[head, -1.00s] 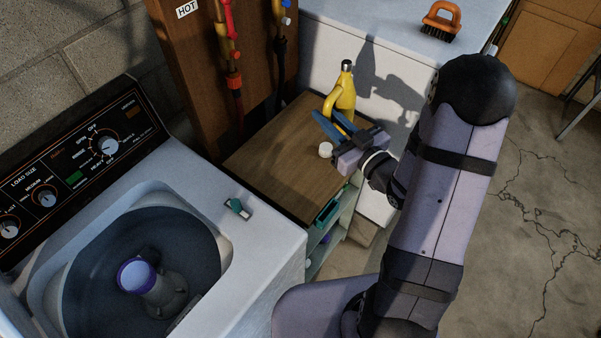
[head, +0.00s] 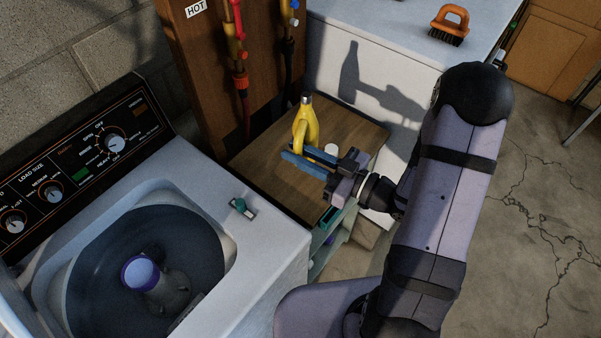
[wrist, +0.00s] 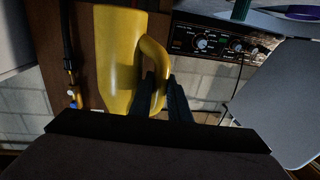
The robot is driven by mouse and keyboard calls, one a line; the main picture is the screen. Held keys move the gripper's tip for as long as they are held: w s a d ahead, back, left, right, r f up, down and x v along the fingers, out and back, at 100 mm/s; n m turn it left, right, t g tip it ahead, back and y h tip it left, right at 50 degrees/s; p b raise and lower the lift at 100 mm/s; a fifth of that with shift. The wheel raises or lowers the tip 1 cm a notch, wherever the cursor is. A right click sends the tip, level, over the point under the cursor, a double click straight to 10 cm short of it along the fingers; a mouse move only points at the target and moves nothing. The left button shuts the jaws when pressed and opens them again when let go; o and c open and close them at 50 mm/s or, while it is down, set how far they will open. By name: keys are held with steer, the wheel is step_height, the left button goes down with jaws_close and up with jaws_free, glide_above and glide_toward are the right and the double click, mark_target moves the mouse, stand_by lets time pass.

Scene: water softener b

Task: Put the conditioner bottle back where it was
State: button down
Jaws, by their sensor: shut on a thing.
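The conditioner bottle (head: 308,121) is yellow with a dark cap and a loop handle, and looks upright in the head view. My gripper (head: 300,158), with blue fingers, is shut on its handle. In the wrist view the fingers (wrist: 162,98) reach the handle beside the yellow bottle body (wrist: 117,58). The bottle shows over the wooden cabinet top (head: 264,181). Its base is partly hidden by the fingers, so I cannot tell from the picture how far it is above the wood.
A small white cap (head: 331,149) sits on the wood behind the fingers. The open washer (head: 265,240) stands left, pipes (head: 240,80) rise behind, and a white appliance (head: 385,50) with an orange brush (head: 449,24) stands at the back right.

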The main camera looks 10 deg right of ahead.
steer(key=shift+f, duration=2.1)
steer(key=shift+f, duration=0.1)
steer(key=shift+f+p, duration=0.5)
steer(key=shift+f, duration=1.3)
steer(key=shift+f, duration=0.1)
steer(key=shift+f, duration=0.15)
steer(key=c, duration=1.7)
jaws_free()
steer(key=shift+o, duration=0.2)
